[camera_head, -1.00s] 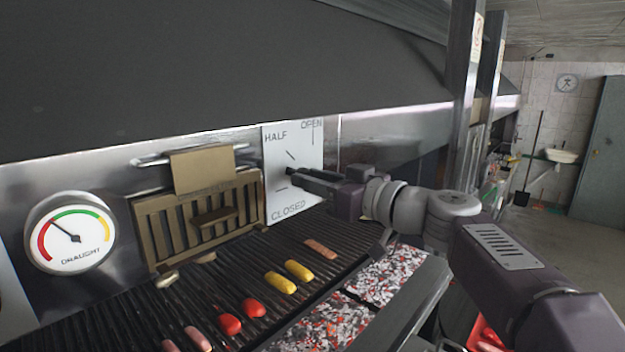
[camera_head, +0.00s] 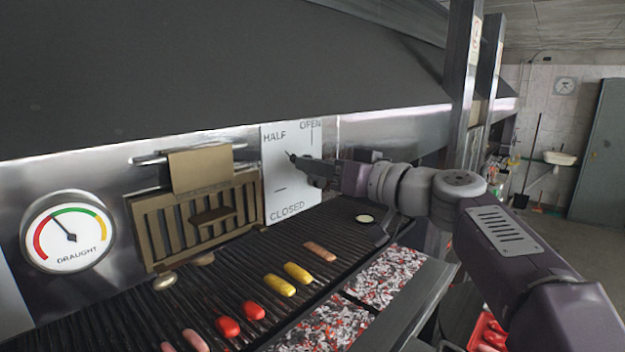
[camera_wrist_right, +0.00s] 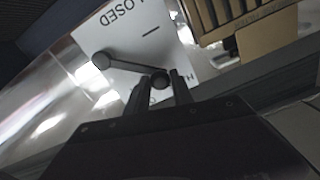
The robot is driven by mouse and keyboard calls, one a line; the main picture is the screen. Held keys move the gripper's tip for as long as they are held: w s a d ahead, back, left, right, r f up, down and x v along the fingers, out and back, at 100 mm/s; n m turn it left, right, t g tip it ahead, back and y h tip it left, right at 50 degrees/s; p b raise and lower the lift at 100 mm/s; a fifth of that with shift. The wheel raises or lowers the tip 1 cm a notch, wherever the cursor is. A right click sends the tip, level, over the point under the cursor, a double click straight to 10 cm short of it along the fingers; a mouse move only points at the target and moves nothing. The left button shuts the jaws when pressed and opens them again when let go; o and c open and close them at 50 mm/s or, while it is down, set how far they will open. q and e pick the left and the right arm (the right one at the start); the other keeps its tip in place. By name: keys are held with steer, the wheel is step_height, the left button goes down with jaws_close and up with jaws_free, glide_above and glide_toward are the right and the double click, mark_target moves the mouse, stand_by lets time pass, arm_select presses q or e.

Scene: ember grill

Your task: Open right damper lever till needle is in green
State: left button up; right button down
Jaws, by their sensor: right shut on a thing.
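The right damper lever is a dark bar on a white plate (camera_head: 275,206) marked HALF, OPEN and CLOSED. In the right wrist view, the lever (camera_wrist_right: 126,66) runs from a round hub to a knob between my fingers. My right gripper (camera_head: 293,158) is shut on the knob end, close to the HALF mark; it also shows in the right wrist view (camera_wrist_right: 160,84). My left gripper is out of view.
A brass slatted vent (camera_head: 163,232) stands left of the plate. Below is the grill grate (camera_head: 150,318) with sausages, red and yellow pieces, and a coal bed (camera_head: 325,330) in front. A dark hood (camera_head: 200,70) overhangs above.

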steer(key=shift+w+d+r+m, duration=0.25)
steer(key=shift+r+m, duration=0.1)
steer(key=shift+m, duration=0.15)
steer(key=c, duration=1.1)
jaws_free()
steer(key=b+v, duration=0.5)
steer(key=v, duration=0.4)
